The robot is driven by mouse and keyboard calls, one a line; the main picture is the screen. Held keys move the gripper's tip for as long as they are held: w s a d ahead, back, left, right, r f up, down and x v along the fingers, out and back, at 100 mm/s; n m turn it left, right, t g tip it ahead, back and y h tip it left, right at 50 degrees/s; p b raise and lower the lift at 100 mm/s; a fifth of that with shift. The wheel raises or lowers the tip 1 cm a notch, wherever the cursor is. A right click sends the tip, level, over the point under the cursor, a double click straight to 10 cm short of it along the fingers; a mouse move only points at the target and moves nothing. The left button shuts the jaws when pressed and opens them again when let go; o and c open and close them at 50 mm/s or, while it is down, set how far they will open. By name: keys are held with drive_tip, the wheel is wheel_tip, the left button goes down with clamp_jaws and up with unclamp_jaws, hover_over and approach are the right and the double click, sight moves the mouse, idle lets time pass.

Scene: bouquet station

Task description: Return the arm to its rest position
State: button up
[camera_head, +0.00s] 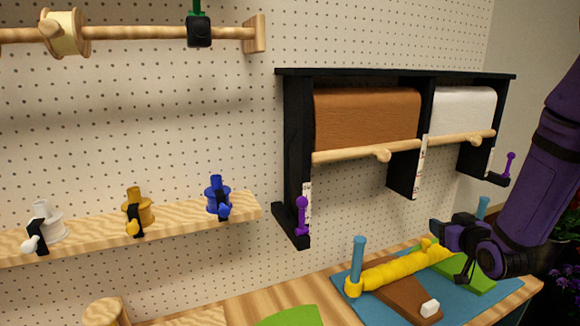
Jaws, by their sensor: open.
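My purple arm (545,165) comes in from the right edge and reaches down toward the table. My gripper (447,234) is at the lower right, over the right part of the blue mat (345,292). It is dark and small in view, with open jaws, and I see nothing held in it. The arm's wrist hides part of the mat's right side.
A black paper rack (293,140) with brown (365,118) and white (462,110) rolls hangs on the pegboard, close left of my arm. A blue post (358,255) stands on the mat. A wooden shelf (180,222) with small spools is at left. Purple flowers (563,283) are at right.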

wheel_tip(320, 180, up, 7)
drive_tip(key=s+a+g+h, duration=0.1)
drive_tip(key=s+a+g, duration=0.1)
drive_tip(key=s+g, duration=0.1)
drive_tip(key=s+a+r+g, duration=0.2)
drive_tip(key=s+r, duration=0.2)
drive_tip(key=s, duration=0.5)
drive_tip(key=s+a+r+m+g, duration=0.1)
drive_tip(key=s+a+r+g, duration=0.1)
drive_tip(key=s, duration=0.6)
drive_tip(key=s+a+r+g, duration=0.3)
drive_tip(key=s+r, duration=0.2)
drive_tip(key=s, duration=0.4)
drive_tip(key=shift+s+r+m, duration=0.3)
drive_tip(key=shift+s+r, duration=0.05)
